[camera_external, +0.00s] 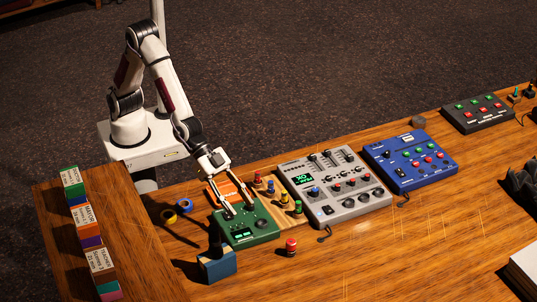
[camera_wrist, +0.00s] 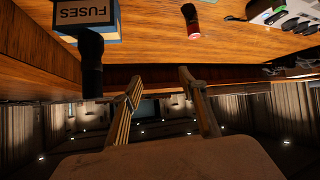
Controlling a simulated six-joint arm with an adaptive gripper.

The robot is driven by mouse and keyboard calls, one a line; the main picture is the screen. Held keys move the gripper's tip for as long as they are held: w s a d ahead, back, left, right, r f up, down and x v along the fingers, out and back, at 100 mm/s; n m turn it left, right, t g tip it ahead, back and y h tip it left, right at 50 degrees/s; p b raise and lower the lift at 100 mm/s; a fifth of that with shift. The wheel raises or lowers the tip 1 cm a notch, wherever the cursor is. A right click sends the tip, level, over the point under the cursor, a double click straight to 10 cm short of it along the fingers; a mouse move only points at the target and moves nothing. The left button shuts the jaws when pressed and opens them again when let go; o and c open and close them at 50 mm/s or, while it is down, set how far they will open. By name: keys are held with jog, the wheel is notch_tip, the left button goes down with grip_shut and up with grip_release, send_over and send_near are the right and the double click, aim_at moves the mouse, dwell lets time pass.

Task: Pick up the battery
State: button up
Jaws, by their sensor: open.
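A small red cylinder (camera_external: 291,247) with a light top stands on the wooden desk in front of the grey mixer. It looks like the battery, though no label is readable. In the wrist view a red and black cylinder (camera_wrist: 192,22) shows at the top, beyond the fingertips. My gripper (camera_external: 239,207) is over the green device (camera_external: 250,231), to the upper left of the red cylinder and apart from it. Its two fingers are spread and hold nothing, as the wrist view also shows (camera_wrist: 160,76). I cannot tell whether the fingertips touch the green device.
A blue box (camera_external: 217,265), marked FUSES in the wrist view (camera_wrist: 86,20), and a dark upright cylinder (camera_wrist: 92,62) are nearby. A grey mixer (camera_external: 336,187), a blue device (camera_external: 411,160) and several coloured pegs (camera_external: 284,199) stand behind. The desk right of the red cylinder is clear.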

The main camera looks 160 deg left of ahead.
aim_at(289, 240)
jog(key=w+a+f+y, duration=0.1)
jog(key=a+f, duration=0.2)
jog(key=w+a+f+n+y, duration=0.1)
jog(key=a+f, duration=0.3)
jog(key=w+a+f+y, duration=0.1)
jog(key=a+f, duration=0.2)
jog(key=shift+w+a+f+n, duration=0.2)
jog(key=shift+f+n, duration=0.1)
jog(key=shift+n, duration=0.1)
jog(key=shift+x, duration=1.3)
jog(key=shift+w, duration=0.1)
jog(key=shift+d+x, duration=0.1)
jog(key=shift+x, duration=1.15)
jog(key=shift+d+x, duration=0.15)
jog(key=shift+x, duration=1.1)
jog(key=shift+w, duration=0.15)
grip_shut()
